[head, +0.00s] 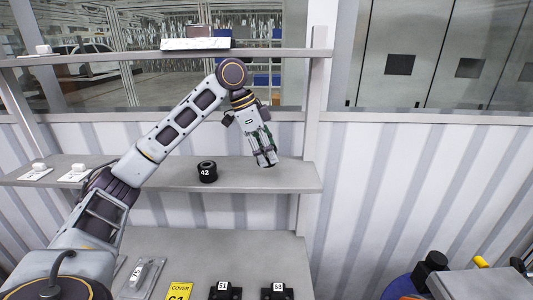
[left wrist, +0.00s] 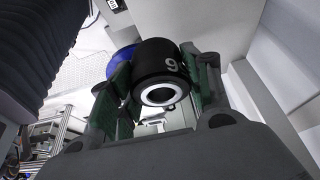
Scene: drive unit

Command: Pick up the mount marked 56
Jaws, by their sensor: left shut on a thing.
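My left gripper (head: 266,160) is over the right end of the middle shelf, fingers pointing down. In the left wrist view, its green-padded fingers (left wrist: 160,100) are shut on a black round mount (left wrist: 151,63) with a pale ring around its hole. One digit shows on its side, like a 6 or a 9; the full number cannot be read. In the head view the held mount is hidden by the fingers. Another black round mount, marked 42 (head: 207,172), stands on the middle shelf left of the gripper. My right gripper is not in view.
The middle shelf (head: 250,180) is bare around mount 42. White items (head: 75,173) lie at its left. On the lower surface are black parts marked 51 (head: 223,290) and 68 (head: 277,290), and a yellow cover label (head: 179,291). A grey block (head: 480,284) is lower right.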

